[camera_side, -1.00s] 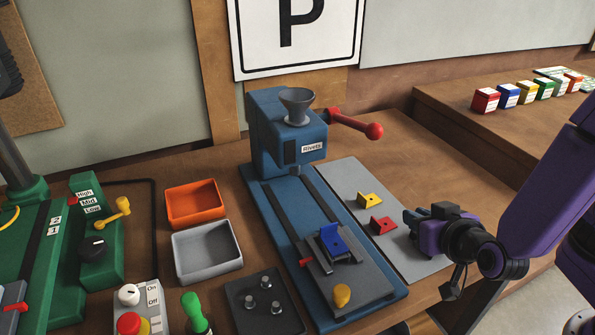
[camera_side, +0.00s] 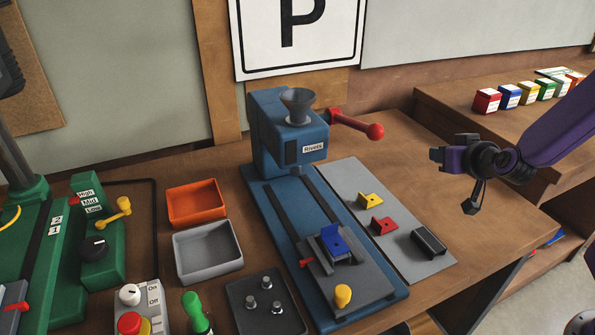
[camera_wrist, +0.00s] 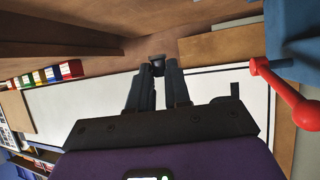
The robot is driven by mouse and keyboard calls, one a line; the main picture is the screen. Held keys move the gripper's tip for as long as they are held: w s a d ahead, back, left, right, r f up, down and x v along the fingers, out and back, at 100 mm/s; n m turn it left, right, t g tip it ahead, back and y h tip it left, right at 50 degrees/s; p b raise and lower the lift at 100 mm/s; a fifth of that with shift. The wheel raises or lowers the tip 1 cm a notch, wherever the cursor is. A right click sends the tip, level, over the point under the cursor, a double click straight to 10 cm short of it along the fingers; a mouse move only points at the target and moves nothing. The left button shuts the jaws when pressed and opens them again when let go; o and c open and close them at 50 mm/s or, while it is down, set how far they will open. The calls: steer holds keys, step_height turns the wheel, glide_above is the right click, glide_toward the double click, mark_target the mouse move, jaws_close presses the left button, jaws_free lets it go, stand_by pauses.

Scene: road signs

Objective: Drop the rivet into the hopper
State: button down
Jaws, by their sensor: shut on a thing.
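My gripper (camera_side: 437,155) is raised in the air right of the blue riveting press and above the bench. In the wrist view its fingers (camera_wrist: 157,78) are shut on a small dark piece (camera_wrist: 157,61), which looks like the rivet; it is too small to be sure. In the side view that piece cannot be made out. The grey funnel-shaped hopper (camera_side: 297,104) stands upright on top of the blue press (camera_side: 285,130), to the left of my gripper and apart from it. Several grey rivets (camera_side: 265,282) stand on a black tray (camera_side: 240,316) at the front.
The press's red lever (camera_side: 352,123) sticks out between hopper and gripper. A grey mat (camera_side: 345,176) holds yellow (camera_side: 370,200), red (camera_side: 383,224) and black (camera_side: 428,243) brackets. A blue bracket (camera_side: 332,240) sits on the press slide. Orange (camera_side: 195,204) and grey (camera_side: 207,251) bins stand left.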

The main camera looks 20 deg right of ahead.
steer(key=w+a+r+n+y, duration=0.3)
steer(key=w+a+r, duration=0.1)
steer(key=w+r, duration=0.35)
steer(key=w+a+r+n+y, duration=0.2)
steer(key=a+r, duration=0.2)
steer(key=a, duration=0.3)
steer(key=w+a+r+n+g+y, duration=0.1)
steer(key=w+a+r+n+y, duration=0.1)
steer(key=a+r, duration=0.2)
steer(key=w+a+r+n+y, duration=0.2)
steer(key=a+r, duration=0.3)
steer(key=a, duration=0.4)
steer(key=shift+w+a+n+g+y, duration=0.2)
steer(key=shift+a+n+g+y, duration=0.1)
steer(key=shift+n+y, duration=0.15)
steer(key=shift+f, duration=2.95)
steer(key=c, duration=1)
jaws_free()
steer(key=shift+s+r, duration=0.1)
